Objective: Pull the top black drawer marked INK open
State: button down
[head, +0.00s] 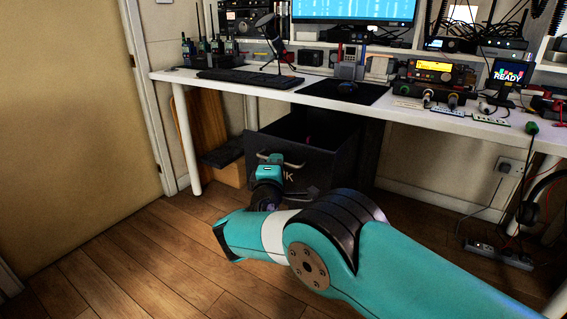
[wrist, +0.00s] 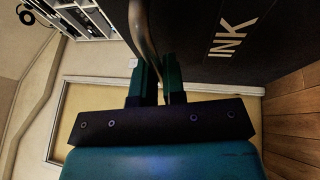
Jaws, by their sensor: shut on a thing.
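The black drawer marked INK (head: 325,174) stands out from under the white desk, and its open top shows a dark inside with a small red thing in it. Its front also shows in the wrist view (wrist: 215,65), with the INK lettering turned on its side. A pale metal handle (wrist: 147,36) runs down between the fingers there. My gripper (wrist: 160,78) is shut on this handle, close to the drawer front. In the head view, my gripper (head: 268,172) is at the left part of the front and hides some of the lettering.
The white desk (head: 235,91) is above and behind the drawer, crowded with radios, a keyboard and a monitor. A desk leg (head: 187,140) stands to the left, near a wooden box (head: 226,173). The wooden floor (head: 130,265) in front is clear. Cables and a power strip (head: 498,254) lie at right.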

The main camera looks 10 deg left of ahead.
jog(key=shift+s+a, duration=0.1)
jog(key=shift+s, duration=0.1)
jog(key=c, duration=1.2)
grip_release()
jog(key=s+f+b, duration=0.1)
jog(key=s+b, duration=0.4)
jog(key=b, duration=0.2)
jog(key=s+f+b, duration=0.1)
jog(key=s+b, duration=0.5)
jog(key=b, duration=0.2)
jog(key=s+f+b, duration=0.1)
jog(key=s+b, duration=0.5)
jog(key=b, duration=0.2)
jog(key=shift+a, duration=0.2)
